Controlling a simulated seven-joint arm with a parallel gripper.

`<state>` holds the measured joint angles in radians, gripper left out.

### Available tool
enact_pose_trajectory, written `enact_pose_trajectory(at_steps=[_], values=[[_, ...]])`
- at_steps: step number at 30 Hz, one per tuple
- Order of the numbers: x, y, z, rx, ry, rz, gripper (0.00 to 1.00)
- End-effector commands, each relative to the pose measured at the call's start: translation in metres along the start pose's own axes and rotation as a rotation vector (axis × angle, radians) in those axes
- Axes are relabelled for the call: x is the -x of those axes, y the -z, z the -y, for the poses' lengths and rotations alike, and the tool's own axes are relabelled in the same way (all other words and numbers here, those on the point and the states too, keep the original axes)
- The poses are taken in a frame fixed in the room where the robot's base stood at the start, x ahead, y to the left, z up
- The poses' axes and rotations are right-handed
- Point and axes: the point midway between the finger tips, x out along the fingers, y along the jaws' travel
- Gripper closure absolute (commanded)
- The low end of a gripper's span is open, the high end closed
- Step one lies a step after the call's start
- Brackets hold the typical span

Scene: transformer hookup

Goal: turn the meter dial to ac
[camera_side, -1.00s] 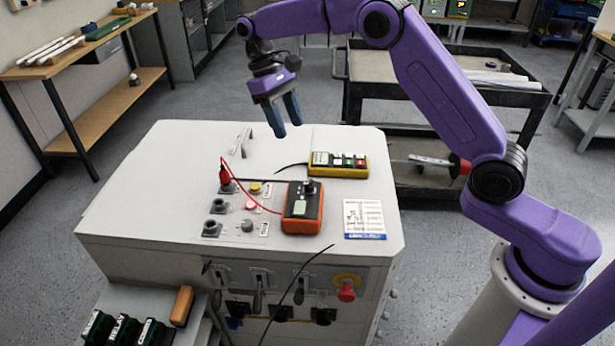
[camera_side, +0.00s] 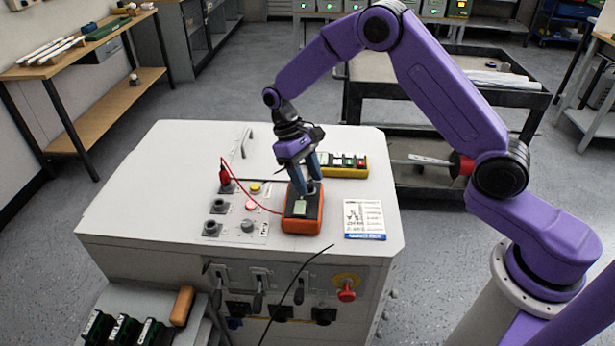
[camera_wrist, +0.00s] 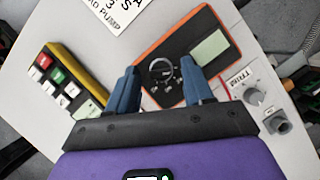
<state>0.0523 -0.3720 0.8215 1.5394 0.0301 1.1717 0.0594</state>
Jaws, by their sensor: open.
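The meter (camera_side: 302,213) is an orange and black box lying on the light grey cabinet top, with a pale green screen (camera_wrist: 209,47). Its round black dial (camera_wrist: 161,70) shows in the wrist view; the dial's markings are too small to read. My gripper (camera_side: 309,188) points down over the meter's far end. In the wrist view my gripper (camera_wrist: 163,80) is open, one blue finger on each side of the dial. I cannot tell whether either finger touches it. In the side view the fingers mostly hide the dial.
A yellow box with several buttons (camera_side: 345,166) lies just behind the meter. A red lead (camera_side: 224,173) stands in a socket left of it, its wire looping to the meter. A printed card (camera_side: 364,219) lies to the right. Knobs and sockets (camera_side: 219,206) fill the left.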

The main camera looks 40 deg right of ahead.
Motion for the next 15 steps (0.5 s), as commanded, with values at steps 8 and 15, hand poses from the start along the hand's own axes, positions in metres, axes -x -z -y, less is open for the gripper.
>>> enact_pose_trajectory(at_steps=[8, 15], values=[[-0.0031, 0.0001, 0.0000, 0.000, 0.000, -0.001, 0.49], [-0.0029, 0.0001, -0.0001, 0.000, 0.000, -0.001, 1.00]])
